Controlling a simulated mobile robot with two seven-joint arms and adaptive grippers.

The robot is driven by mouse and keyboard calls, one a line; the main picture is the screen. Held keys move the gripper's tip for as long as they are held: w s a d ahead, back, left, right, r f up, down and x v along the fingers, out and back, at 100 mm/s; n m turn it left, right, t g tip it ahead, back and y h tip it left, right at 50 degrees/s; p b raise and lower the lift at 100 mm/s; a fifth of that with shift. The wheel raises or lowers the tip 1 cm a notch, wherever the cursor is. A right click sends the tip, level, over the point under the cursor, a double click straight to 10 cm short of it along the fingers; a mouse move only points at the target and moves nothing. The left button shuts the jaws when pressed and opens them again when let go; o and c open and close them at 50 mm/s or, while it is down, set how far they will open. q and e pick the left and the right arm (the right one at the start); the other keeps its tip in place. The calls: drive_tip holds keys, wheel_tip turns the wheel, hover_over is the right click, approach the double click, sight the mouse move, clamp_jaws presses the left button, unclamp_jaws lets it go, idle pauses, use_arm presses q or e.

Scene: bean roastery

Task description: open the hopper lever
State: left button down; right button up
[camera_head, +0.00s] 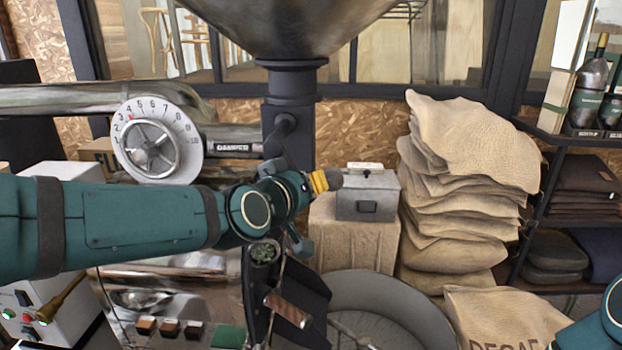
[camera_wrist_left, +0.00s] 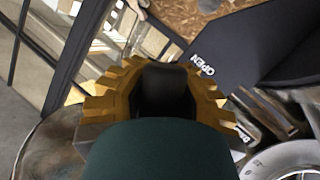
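The steel hopper (camera_head: 290,25) hangs at the top of the head view, with a black neck (camera_head: 290,105) below it. In the left wrist view, the yellow pads of the gripper (camera_wrist_left: 163,95) flank the black knob (camera_wrist_left: 165,92) and appear to touch both sides. The word OPEN shows on a dark panel (camera_wrist_left: 235,50) beside it. Much of the lever is hidden by the gripper. My right gripper is out of view; only part of that arm shows.
A numbered dial (camera_head: 182,118) on the damper pipe stands behind my left arm. A grey metal box (camera_head: 368,196) sits right of the gripper, beside stacked burlap sacks (camera_head: 450,180). A round cooling tray (camera_head: 395,290) and dark chute lie below. A shelf (camera_head: 545,190) stands at right.

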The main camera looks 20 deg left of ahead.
use_arm(q)
drive_tip(key=shift+s+f, duration=0.1)
drive_tip(key=shift+f, duration=0.15)
drive_tip(key=c, duration=1.1)
unclamp_jaws()
drive_tip(key=shift+s, duration=0.1)
drive_tip(key=shift+c, duration=0.2)
drive_tip(key=o, duration=0.5)
drive_tip(key=shift+s+a+r, duration=0.15)
drive_tip(key=shift+s+r, duration=0.05)
drive_tip(key=shift+s, duration=0.1)
drive_tip(key=v, duration=1.1)
drive_tip(key=shift+s, duration=0.3)
